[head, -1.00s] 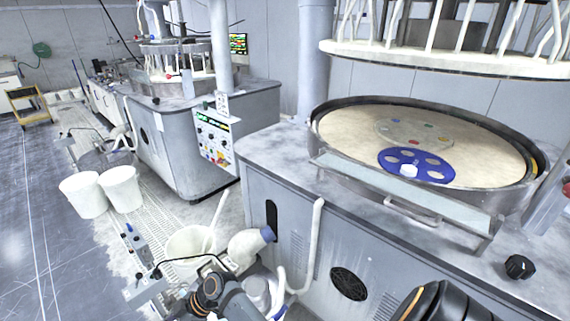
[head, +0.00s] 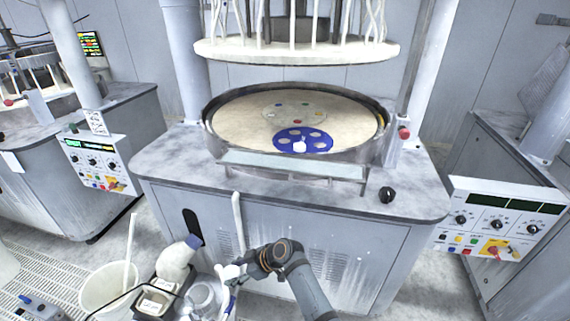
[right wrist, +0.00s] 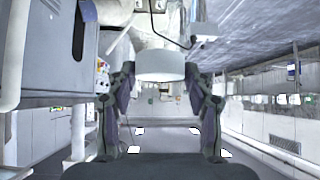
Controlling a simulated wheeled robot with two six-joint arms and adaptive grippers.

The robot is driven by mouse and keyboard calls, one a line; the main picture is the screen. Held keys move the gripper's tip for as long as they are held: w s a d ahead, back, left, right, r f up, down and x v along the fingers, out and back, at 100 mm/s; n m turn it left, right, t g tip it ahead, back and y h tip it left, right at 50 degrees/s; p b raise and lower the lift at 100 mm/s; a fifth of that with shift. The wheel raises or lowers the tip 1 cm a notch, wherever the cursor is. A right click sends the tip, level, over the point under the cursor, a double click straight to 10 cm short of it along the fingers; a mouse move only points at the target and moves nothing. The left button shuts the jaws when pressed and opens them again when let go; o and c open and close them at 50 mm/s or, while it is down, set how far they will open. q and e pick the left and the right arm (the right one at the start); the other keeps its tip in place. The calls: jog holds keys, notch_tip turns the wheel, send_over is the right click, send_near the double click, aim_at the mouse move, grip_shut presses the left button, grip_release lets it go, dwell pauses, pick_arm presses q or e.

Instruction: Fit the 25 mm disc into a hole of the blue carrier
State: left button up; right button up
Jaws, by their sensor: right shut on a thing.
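The blue carrier (head: 281,143) lies on the near part of the round pale platen, with several pale round holes in it. A small white piece (head: 300,146) shows on the carrier near its front edge; I cannot tell how it sits. My right gripper (head: 230,272) is low in front of the machine, well below and left of the carrier. I cannot read the disc's size. My left gripper is not in view.
The platen's raised dark rim and a front ledge (head: 290,165) border the carrier. Another pale disc with coloured spots (head: 293,108) lies behind it.

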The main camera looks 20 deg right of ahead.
jog(key=w+d+r+m+t+h+p, duration=0.1)
jog(key=w+d+r+m+h+p, duration=0.1)
jog(key=w+d+r, duration=0.3)
jog(key=w+d+r+m+t+h+p, duration=0.2)
jog(key=w+d+r+m+h+p, duration=0.1)
jog(key=r, duration=0.8)
jog(key=w+d+r+m+t+h+p, duration=0.1)
jog(key=w+d+r+m+h+p, duration=0.1)
jog(key=w+d+r+m+p, duration=0.2)
jog(key=w+d+r+m, duration=0.2)
jog(key=w+d+r, duration=0.1)
jog(key=d+r, duration=0.1)
jog(key=shift+w+d+r+t+h+p, duration=0.2)
jog(key=shift+w+d+t+h+p, duration=0.1)
jog(key=shift+w+d+h+p, duration=0.1)
jog(key=shift+r, duration=0.1)
